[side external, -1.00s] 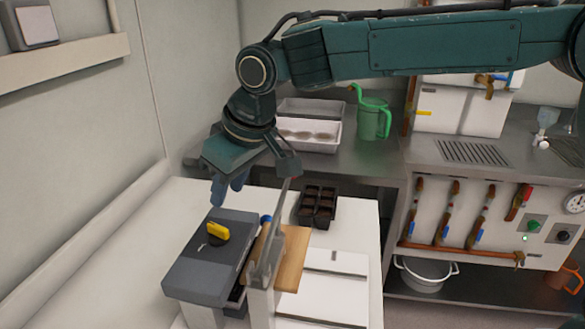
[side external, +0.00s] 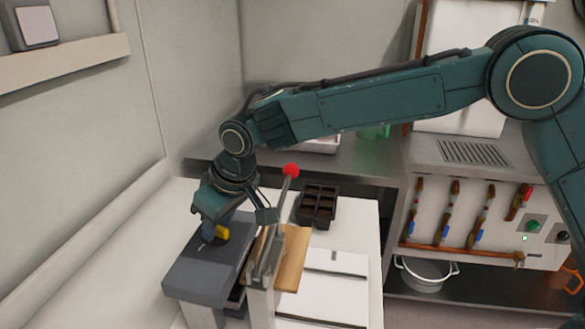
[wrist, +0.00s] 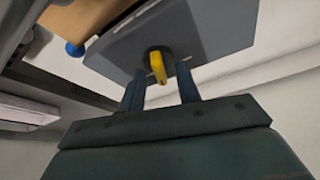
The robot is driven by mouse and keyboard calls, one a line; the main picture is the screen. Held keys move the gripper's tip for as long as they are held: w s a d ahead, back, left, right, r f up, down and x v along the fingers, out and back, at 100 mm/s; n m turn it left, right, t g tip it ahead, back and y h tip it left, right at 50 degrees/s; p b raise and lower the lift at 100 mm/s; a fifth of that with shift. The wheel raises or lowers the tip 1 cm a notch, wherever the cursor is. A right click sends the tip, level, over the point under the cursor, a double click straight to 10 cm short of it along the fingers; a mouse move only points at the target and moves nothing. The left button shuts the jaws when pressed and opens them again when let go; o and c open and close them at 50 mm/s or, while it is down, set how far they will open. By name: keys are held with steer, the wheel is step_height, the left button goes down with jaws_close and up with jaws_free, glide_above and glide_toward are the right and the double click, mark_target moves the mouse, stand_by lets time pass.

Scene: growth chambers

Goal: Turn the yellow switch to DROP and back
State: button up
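The yellow switch (side external: 222,232) is a small lever on a round dark base on top of a grey box (side external: 195,272). In the side view my gripper (side external: 209,234) is low over the box top and partly covers the switch. In the wrist view the yellow switch (wrist: 158,66) shows between the two blue fingers of my gripper (wrist: 161,76). The fingers are apart, with a visible gap on each side of the switch. Whether either finger touches it I cannot tell. No DROP lettering is legible.
A metal lever with a red ball (side external: 291,170) stands upright just right of my gripper, close to it. Beside it are a wooden board (side external: 292,262) and a black cell tray (side external: 317,204). The white table left of the box is clear.

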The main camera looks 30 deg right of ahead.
jaws_close()
steer(key=m+h, duration=0.1)
steer(key=m, duration=0.1)
steer(key=shift+a+m, duration=0.1)
steer(key=shift+m, duration=0.3)
steer(key=shift+m+t+h, duration=0.3)
steer(key=shift+m+h, duration=0.2)
steer(key=shift+m, duration=0.9)
jaws_free()
